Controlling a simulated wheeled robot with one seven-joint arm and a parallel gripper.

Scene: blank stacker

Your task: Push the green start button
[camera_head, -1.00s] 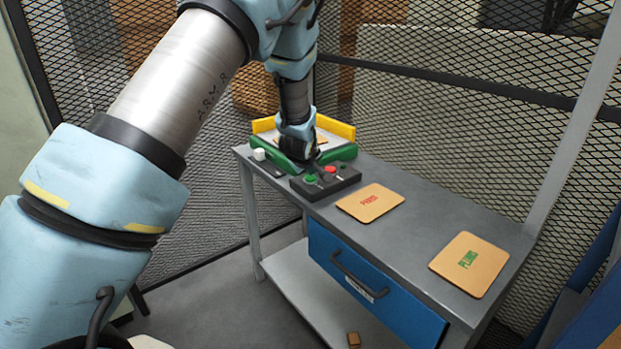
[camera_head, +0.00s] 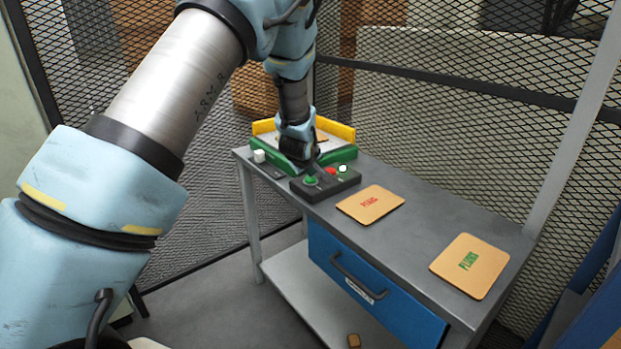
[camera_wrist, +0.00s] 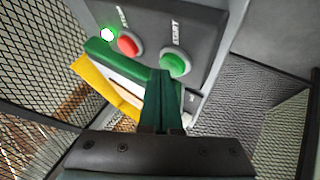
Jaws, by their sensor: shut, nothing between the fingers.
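The green start button (camera_head: 311,180) sits at the left of a dark control box on the bench. In the wrist view the green button (camera_wrist: 175,62) stands on the panel beside a red button (camera_wrist: 128,43). A small lamp (camera_wrist: 107,34) beyond the red button glows white-green; the lamp (camera_head: 342,168) also shows lit in the head view. My gripper (camera_wrist: 160,72) is shut and empty, pointing down. Its fingertips are close beside the green button in the wrist view; I cannot tell whether they touch it.
A tray with green rails (camera_head: 342,153) and a yellow back edge (camera_head: 336,129) stands behind the control box. Two tan cards (camera_head: 370,204) (camera_head: 469,266) lie on the grey bench (camera_head: 425,217). A blue drawer (camera_head: 372,290) is below. Mesh fencing surrounds the bench.

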